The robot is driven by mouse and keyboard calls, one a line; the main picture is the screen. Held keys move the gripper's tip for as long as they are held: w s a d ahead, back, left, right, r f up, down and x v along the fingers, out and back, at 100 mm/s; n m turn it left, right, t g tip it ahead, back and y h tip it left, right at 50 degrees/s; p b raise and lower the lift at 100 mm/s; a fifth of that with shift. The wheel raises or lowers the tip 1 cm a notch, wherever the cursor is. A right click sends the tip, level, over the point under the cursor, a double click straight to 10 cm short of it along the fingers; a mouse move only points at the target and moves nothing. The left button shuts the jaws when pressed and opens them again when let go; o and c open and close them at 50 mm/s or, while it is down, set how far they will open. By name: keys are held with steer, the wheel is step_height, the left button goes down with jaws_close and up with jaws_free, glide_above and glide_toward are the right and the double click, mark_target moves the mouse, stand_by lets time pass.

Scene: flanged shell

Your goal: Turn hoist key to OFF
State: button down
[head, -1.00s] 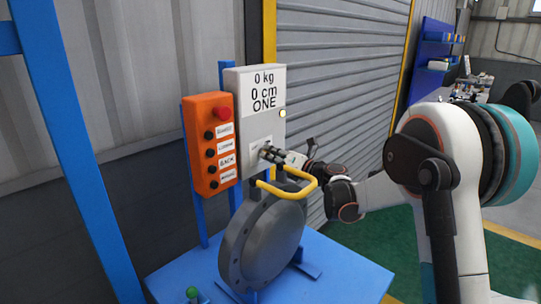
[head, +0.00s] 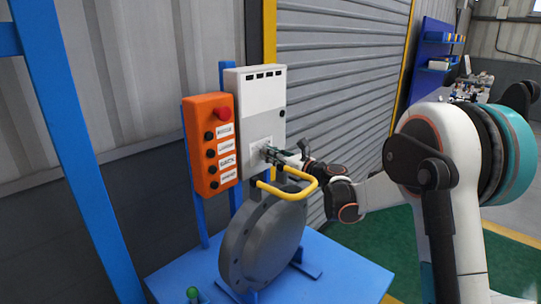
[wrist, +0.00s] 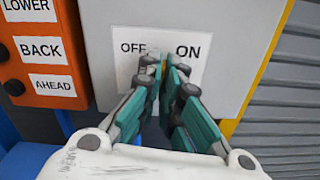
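The hoist control box (head: 262,100) is white and stands upright beside the orange button pendant. Its display now shows only a row of small dark marks, and the lamp (head: 282,113) on its right edge is dark. In the wrist view, a white label (wrist: 189,52) reads OFF on the left and ON on the right. My gripper (head: 270,153) also shows in the head view.
The orange pendant (head: 209,145) with a red button is just left of the box. A yellow handle (head: 310,192) is below my gripper, above the grey flanged shell (head: 262,245) on a blue table (head: 345,275). A blue post (head: 75,150) stands left.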

steer(key=n, duration=1)
steer(key=shift+s, duration=0.1)
steer(key=shift+f+n, duration=0.1)
steer(key=shift+n, duration=0.3)
steer(key=c, duration=1.8)
jaws_free()
steer(key=shift+d, duration=0.1)
steer(key=v, duration=1.1)
steer(key=shift+s+d, duration=0.25)
steer(key=shift+s, duration=0.05)
